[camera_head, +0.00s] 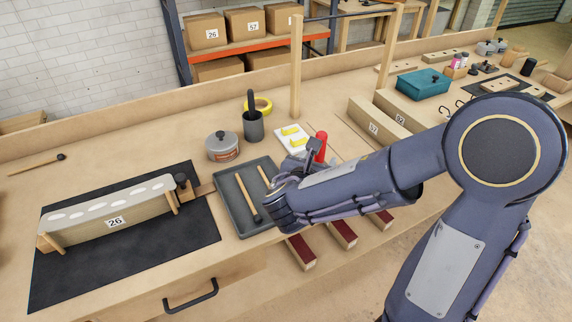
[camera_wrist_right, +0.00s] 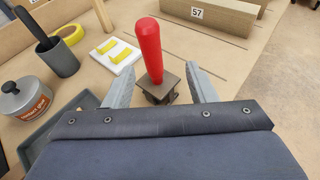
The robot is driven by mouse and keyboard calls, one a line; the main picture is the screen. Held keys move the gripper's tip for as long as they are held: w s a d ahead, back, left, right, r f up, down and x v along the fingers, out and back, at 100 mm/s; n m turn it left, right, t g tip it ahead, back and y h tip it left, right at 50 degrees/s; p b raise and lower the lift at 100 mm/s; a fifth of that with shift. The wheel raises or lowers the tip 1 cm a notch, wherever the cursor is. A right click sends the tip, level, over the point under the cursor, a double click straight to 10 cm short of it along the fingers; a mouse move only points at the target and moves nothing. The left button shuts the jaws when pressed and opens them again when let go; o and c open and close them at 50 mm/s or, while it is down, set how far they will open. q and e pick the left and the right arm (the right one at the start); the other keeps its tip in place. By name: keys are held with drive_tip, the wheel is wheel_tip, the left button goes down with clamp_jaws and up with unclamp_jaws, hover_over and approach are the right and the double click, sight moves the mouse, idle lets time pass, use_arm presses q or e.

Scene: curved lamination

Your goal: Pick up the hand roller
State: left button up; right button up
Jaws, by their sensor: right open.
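The hand roller appears to be the tool with a red handle (camera_head: 320,147) and a dark metal lower part, standing upright on the bench beyond the grey tray. It also shows in the right wrist view, where its red grip (camera_wrist_right: 149,48) rises above the dark base (camera_wrist_right: 157,90). My right gripper (camera_wrist_right: 158,77) is open, with one finger on each side of the base. The fingers look apart from it, and the wrist housing hides the near foot of the tool. My left gripper is in neither view.
The grey tray (camera_head: 227,178) holds wooden-handled tools. A glue pot (camera_head: 222,147), a dark cup (camera_head: 253,126), yellow tape (camera_wrist_right: 70,34) and a white pad with yellow pieces (camera_wrist_right: 117,56) stand left of the tool. Block 57 (camera_wrist_right: 215,16) lies behind it. Red-faced strips overhang the front edge.

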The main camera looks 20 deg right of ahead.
sight(319, 157)
drive_tip(key=shift+n+t, duration=0.3)
drive_tip(key=shift+n, duration=0.1)
drive_tip(key=x, duration=0.7)
drive_tip(key=shift+w+r, duration=0.15)
drive_tip(key=shift+w, duration=0.5)
clamp_jaws()
